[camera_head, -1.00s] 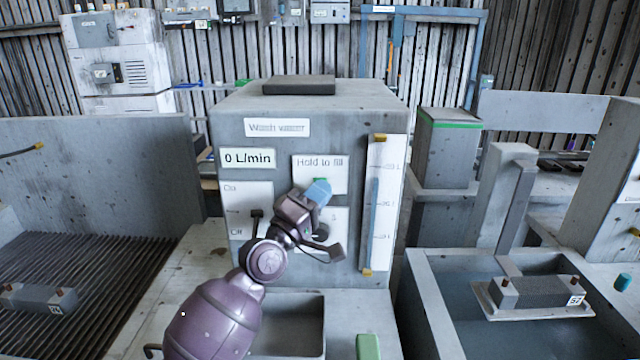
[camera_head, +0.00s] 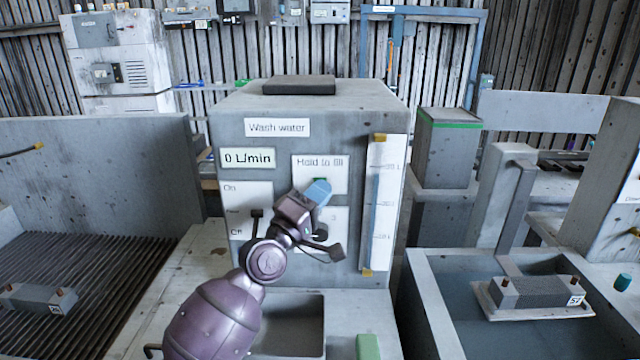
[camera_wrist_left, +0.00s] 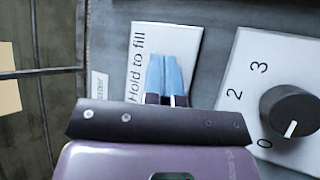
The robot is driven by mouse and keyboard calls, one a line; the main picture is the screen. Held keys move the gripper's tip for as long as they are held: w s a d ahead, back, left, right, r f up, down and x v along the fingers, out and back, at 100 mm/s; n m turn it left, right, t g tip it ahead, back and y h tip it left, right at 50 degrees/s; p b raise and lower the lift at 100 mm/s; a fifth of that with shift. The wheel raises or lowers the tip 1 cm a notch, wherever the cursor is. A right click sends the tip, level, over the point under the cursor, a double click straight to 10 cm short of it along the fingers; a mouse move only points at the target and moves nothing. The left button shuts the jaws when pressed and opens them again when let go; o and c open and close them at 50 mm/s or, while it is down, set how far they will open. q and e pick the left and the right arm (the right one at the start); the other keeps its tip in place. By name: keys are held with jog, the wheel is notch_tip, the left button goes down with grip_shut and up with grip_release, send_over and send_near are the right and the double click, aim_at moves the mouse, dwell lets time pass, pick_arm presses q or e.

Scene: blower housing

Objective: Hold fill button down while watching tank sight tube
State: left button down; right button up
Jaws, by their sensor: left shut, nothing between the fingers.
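The wash water tank (camera_head: 356,120) stands in the middle of the head view. Its "Hold to fill" plate (camera_head: 305,164) is on the front. A sliver of green (camera_head: 319,180), likely the fill button, shows behind the blue fingertips of my left gripper (camera_head: 318,191). The rest of it is hidden. My left gripper is shut and empty, its tips at the plate; in the wrist view the tips (camera_wrist_left: 166,75) cover the plate's middle. I cannot tell whether the button is pressed in. The sight tube (camera_head: 375,205) on the right holds a blue column. My right gripper is out of view.
The flow display (camera_head: 247,158) reads 0 L/min. An On/Off lever (camera_head: 256,215) sits left of my wrist. A numbered dial (camera_wrist_left: 290,112) is right of the fingers in the wrist view. A water basin (camera_head: 430,300) with a finned part stands at right.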

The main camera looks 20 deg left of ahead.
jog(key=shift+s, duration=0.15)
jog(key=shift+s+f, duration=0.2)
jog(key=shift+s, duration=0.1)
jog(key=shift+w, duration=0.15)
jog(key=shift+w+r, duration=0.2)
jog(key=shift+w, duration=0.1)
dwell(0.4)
pick_arm(q)
jog(key=shift+s+d+p, duration=0.2)
jog(key=shift+s+p, duration=0.2)
jog(key=shift+s, duration=0.35)
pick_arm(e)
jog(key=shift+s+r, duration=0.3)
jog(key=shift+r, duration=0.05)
